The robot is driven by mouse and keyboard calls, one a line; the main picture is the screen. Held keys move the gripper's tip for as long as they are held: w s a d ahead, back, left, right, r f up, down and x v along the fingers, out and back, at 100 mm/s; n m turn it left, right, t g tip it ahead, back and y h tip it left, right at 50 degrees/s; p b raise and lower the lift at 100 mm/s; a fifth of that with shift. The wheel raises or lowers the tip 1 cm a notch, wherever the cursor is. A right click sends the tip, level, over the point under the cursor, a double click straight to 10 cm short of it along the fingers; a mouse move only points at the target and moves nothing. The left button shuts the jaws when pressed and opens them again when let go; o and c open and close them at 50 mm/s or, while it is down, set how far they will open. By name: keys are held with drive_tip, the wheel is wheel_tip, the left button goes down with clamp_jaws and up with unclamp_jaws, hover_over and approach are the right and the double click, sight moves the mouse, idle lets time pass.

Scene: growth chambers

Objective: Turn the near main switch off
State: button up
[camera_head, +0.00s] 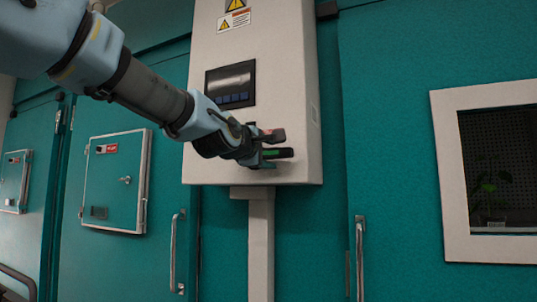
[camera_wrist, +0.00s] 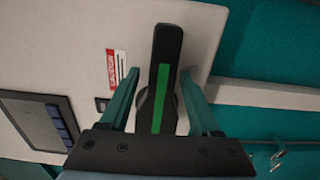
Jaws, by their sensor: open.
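The main switch is a black lever with a green stripe (camera_wrist: 163,75) on the front of the pale control box (camera_head: 285,110). In the wrist view the lever stands between the two fingers of my gripper (camera_wrist: 163,95), with visible gaps on both sides. The fingers are open and straddle the lever. In the head view the lever (camera_head: 283,153) points to the right, and my gripper (camera_head: 268,148) is at the lower part of the box. The switch's round base is mostly hidden behind the lever and my gripper.
The box has a dark display panel (camera_head: 231,84) and warning labels (camera_head: 234,16). It is on a pale post (camera_head: 261,245). Teal chamber doors with handles (camera_head: 360,255) stand on both sides, one with a window (camera_head: 497,170). A small hatch (camera_head: 115,180) is at left.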

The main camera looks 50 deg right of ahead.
drive_tip(key=b+v, duration=0.2)
drive_tip(key=shift+a+f, duration=0.15)
drive_tip(key=shift+a, duration=0.2)
drive_tip(key=shift+a+r, duration=0.3)
drive_tip(key=shift+a, duration=0.05)
drive_tip(key=shift+s+a+r+p, duration=0.1)
drive_tip(key=shift+a+p, duration=0.2)
drive_tip(key=shift+a, duration=0.25)
drive_tip(key=shift+s+a+f, duration=0.2)
drive_tip(key=shift+s+a, duration=0.05)
drive_tip(key=shift+a, duration=0.2)
drive_tip(key=p, duration=0.4)
approach(266, 151)
drive_tip(key=shift+d+f, duration=0.2)
